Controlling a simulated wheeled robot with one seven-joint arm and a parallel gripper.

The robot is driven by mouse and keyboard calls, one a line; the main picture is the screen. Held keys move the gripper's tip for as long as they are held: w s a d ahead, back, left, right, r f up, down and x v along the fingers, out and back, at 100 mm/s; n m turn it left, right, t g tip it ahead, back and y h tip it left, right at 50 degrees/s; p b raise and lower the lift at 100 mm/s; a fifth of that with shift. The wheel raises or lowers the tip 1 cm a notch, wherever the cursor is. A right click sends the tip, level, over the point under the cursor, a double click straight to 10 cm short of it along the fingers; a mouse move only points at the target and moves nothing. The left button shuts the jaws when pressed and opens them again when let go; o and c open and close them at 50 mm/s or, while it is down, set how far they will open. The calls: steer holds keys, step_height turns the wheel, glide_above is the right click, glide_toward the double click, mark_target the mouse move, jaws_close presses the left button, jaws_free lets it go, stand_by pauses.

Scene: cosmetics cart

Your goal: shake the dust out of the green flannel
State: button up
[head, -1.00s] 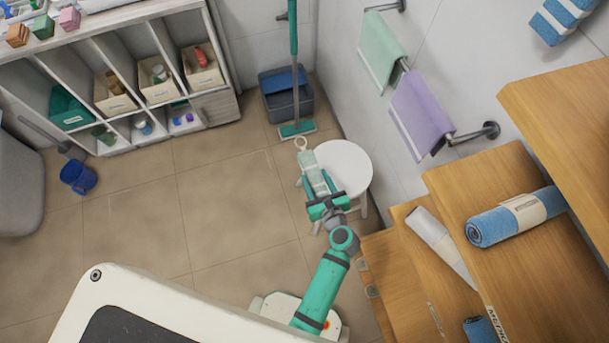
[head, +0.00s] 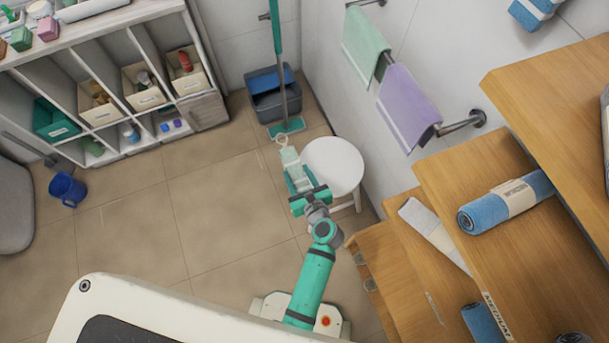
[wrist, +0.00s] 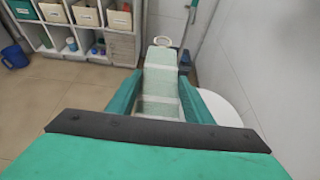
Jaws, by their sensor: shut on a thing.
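The green flannel (head: 290,158) is a pale green strip with a white ring at its far end. My gripper (head: 294,172) is shut on it and holds it out in the air, beside the white stool in the picture. In the wrist view the flannel (wrist: 160,82) runs forward between the two teal fingers of my gripper (wrist: 160,92), with the ring beyond its far end. Its underside is hidden.
A round white stool (head: 334,165) stands just right of my gripper. A mop (head: 278,60) and grey bin (head: 275,103) are behind. Wooden shelves (head: 445,170) with rolled towels are at right. Green (head: 366,44) and purple (head: 407,105) towels hang on the wall. Open floor (head: 210,200) lies left.

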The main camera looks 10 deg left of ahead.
steer(key=a, duration=0.2)
steer(key=shift+a, duration=0.3)
steer(key=d, duration=0.7)
steer(key=a, duration=0.6)
steer(key=shift+a, duration=0.4)
steer(key=d, duration=0.6)
steer(key=shift+d, duration=0.35)
